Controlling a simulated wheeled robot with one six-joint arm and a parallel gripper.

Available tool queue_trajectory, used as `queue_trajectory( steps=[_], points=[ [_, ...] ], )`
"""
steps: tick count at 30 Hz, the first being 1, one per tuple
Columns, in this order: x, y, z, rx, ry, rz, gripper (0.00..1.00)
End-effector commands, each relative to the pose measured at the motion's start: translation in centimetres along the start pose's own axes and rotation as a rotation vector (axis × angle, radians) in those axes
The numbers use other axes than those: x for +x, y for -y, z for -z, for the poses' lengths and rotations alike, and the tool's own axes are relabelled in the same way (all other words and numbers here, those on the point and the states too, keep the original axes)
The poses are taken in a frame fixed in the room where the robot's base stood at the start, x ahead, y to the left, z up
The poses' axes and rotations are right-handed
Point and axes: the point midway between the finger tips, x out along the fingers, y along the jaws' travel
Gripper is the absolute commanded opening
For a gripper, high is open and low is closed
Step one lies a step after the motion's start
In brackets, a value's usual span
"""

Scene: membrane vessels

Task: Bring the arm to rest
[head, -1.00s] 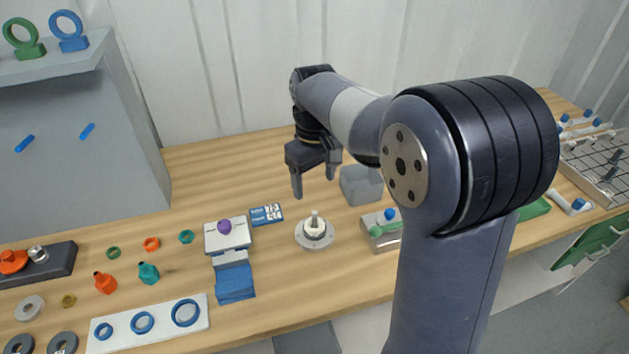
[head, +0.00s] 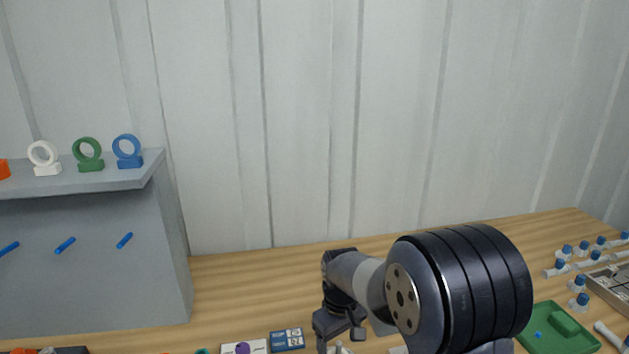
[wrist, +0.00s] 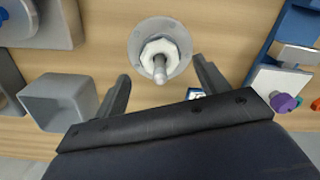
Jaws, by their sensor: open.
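My gripper (wrist: 162,72) is open and empty in the wrist view, its two fingers spread. A round pale flange (wrist: 138,42) with a white hex nut and an upright grey post stands on the bench just beyond the fingertips, apart from them. In the head view my gripper (head: 340,341) hangs at the bottom edge, below my bent arm. The fingertips there are partly cut off, and only a sliver of the fitting shows.
A grey hollow block (wrist: 62,102) is left of the gripper in the wrist view, and a blue-and-white stand with a purple knob (wrist: 283,102) is right. In the head view, a grey shelf unit (head: 90,260) with rings stands left and a green tray (head: 550,343) right. The rear bench is clear.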

Motion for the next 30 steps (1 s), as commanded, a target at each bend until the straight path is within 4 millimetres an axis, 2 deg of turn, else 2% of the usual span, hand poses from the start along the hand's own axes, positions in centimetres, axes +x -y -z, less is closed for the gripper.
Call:
queue_trajectory(
  steps=[1, 6, 19, 25, 30],
  points=[
    [-1.4, 0.0, 0.1, 0.0, -0.004, -0.001, 0.7],
    [-2.5, 0.0, 0.0, 0.0, -0.002, -0.001, 0.7],
    [-2.8, 0.0, 0.0, 0.0, -0.002, -0.001, 0.7],
    [-1.8, 0.0, 0.0, 0.0, -0.001, 0.0, 0.7],
    [0.5, 0.0, 0.0, 0.0, 0.0, 0.0, 0.7]
  ],
)
